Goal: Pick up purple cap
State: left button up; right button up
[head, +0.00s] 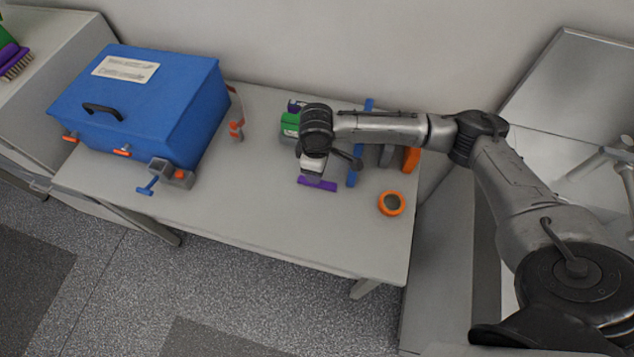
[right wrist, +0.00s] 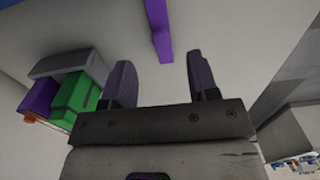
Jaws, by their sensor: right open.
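A long, narrow purple piece (head: 318,184), which looks like the purple cap, lies on the grey table just below my right gripper (head: 313,169) in the head view. In the right wrist view the purple piece (right wrist: 159,35) lies beyond the fingertips, roughly in line with the gap between them. My right gripper (right wrist: 162,75) is open with nothing between its dark fingers. In the head view the arm and gripper cover part of the area around the piece. My left gripper is not in view.
A green block (head: 290,124) with grey and purple parts sits behind the gripper. A blue bar (head: 353,177), an orange piece (head: 411,160) and an orange ring (head: 391,204) lie to the right. A blue box (head: 150,110) stands at the left. The table's front middle is clear.

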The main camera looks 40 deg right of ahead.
jog(key=shift+f, duration=0.7)
jog(key=shift+f+b, duration=0.3)
jog(key=shift+f, duration=0.2)
notch_tip(320, 180, down, 4)
jog(key=shift+a+f+b, duration=0.15)
jog(key=shift+f+b, duration=0.05)
jog(key=shift+b, duration=0.6)
jog(key=c, duration=1)
